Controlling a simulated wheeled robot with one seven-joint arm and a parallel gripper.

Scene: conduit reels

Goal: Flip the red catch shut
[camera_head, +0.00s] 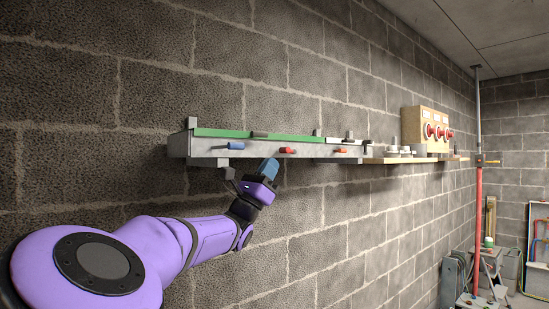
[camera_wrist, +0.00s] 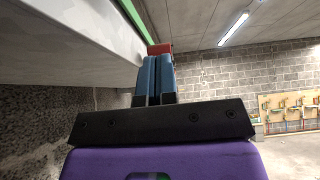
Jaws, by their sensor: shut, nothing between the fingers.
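The red catch (camera_head: 287,151) sticks out from the front face of a long grey trunking (camera_head: 215,143) on the block wall. In the wrist view the red catch (camera_wrist: 160,48) shows just beyond my fingertips, partly hidden by them. My gripper (camera_head: 271,162) is below and slightly left of the red catch in the head view, its blue fingers pointing up. The fingers (camera_wrist: 158,60) are shut together with nothing between them. I cannot tell whether they touch the catch.
A blue catch (camera_head: 236,146) is left of the red one and an orange catch (camera_head: 342,151) right of it. A green strip (camera_head: 225,133) runs along the trunking top. A wooden box (camera_head: 424,125) with red knobs stands farther right. Space below the trunking is largely free.

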